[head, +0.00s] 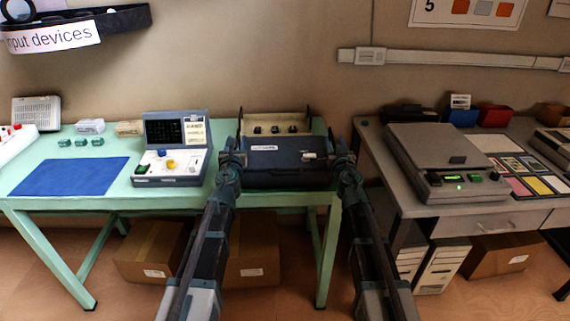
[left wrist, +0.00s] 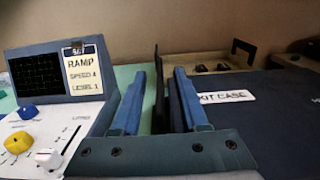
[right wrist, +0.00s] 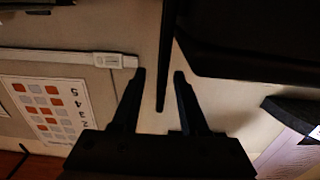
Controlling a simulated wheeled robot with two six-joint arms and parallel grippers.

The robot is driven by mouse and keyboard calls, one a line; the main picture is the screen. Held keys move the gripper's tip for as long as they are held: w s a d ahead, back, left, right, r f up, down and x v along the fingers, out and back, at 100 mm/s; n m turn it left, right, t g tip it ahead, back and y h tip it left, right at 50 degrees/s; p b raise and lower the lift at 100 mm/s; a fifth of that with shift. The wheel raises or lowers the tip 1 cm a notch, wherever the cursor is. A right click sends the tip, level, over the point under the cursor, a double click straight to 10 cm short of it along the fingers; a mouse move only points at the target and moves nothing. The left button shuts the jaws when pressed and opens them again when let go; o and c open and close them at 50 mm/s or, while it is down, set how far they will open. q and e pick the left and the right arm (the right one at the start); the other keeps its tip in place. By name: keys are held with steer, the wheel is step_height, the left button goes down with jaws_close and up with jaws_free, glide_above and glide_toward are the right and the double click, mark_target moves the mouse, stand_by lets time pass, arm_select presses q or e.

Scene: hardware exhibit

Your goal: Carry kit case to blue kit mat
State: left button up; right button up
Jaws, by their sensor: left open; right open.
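The dark blue kit case (head: 287,172) sits at the right end of the mint green table. Its white label shows in the left wrist view (left wrist: 224,97). The blue kit mat (head: 70,177) lies flat and bare at the table's left end. My left gripper (head: 236,148) is open at the case's left side, its fingers either side of a thin dark upright bar. My right gripper (head: 335,157) is open at the case's right side, with a dark bar between its fingers in the right wrist view (right wrist: 160,75). Whether the fingers touch the bars cannot be told.
A console with a dark screen (head: 178,132) stands between mat and case, close to my left gripper. A beige panel with knobs (head: 275,128) is behind the case. Small green blocks (head: 81,143) sit behind the mat. A grey desk with a machine (head: 440,150) stands right.

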arm_select(q)
steer(key=shift+w, duration=1.15)
arm_select(e)
steer(key=shift+w, duration=1.15)
arm_select(q)
steer(key=shift+c, duration=0.3)
arm_select(e)
steer(key=shift+c, duration=0.3)
arm_select(q)
jaws_close()
arm_select(e)
jaws_close()
arm_select(q)
steer(key=shift+s, duration=0.1)
